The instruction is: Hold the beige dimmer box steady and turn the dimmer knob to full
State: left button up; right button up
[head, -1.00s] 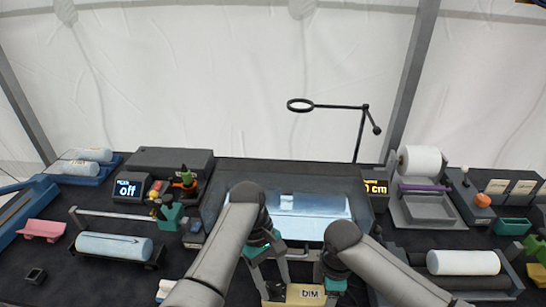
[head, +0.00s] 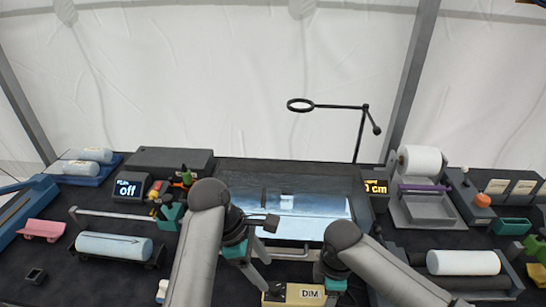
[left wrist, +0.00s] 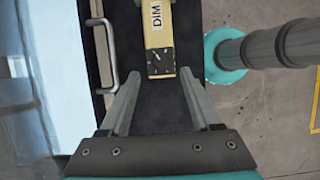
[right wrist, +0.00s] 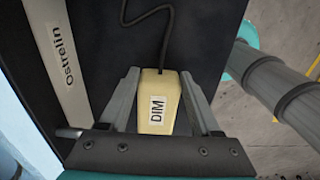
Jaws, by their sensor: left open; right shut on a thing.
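The beige dimmer box (head: 305,293) with a "DIM" label lies at the front middle of the bench. My right gripper (right wrist: 160,74) is shut on it, one finger along each side; its cord runs off the far end. The black dimmer knob (left wrist: 160,61), with pale marks, is on the box's end in the left wrist view. My left gripper (left wrist: 160,75) is open and empty, its fingertips apart on either side in front of the knob, not touching it as far as I can tell. The head view shows the left gripper (head: 262,275) left of the box.
A glowing pale panel (head: 318,228) with a handle at its front edge lies behind the box. A small display (head: 128,188) reads "off" at the left. A white roll (head: 463,262) lies to the right. A ring on a stand (head: 301,105) rises at the back.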

pick_arm(q)
jog(key=v, duration=0.6)
jog(key=w+t, duration=0.1)
jog(key=w, duration=0.1)
jog(key=w+d+r+t, duration=0.1)
jog(key=w, duration=0.2)
jog(key=w+d+r+m+t, duration=0.1)
jog(key=w+t, duration=0.1)
jog(key=shift+w+d+r+h, duration=0.1)
jog(key=shift+w+d+h, duration=0.05)
jog(key=shift+w+h, duration=0.25)
jog(key=w+t, duration=0.1)
jog(key=w+r+m+t, duration=0.1)
jog(key=w, duration=0.1)
jog(key=w+r+t, duration=0.1)
jog(key=w, duration=0.1)
jog(key=shift+d+r+m, duration=0.25)
jog(key=shift+m, duration=0.15)
jog(key=w+r+m+t+h, duration=0.1)
jog(key=w+r+m+t, duration=0.4)
jog(key=r, duration=0.3)
jog(key=shift+w+d+r+m+t, duration=0.35)
jog(key=shift+m+t, duration=0.15)
jog(key=shift+t, duration=0.4)
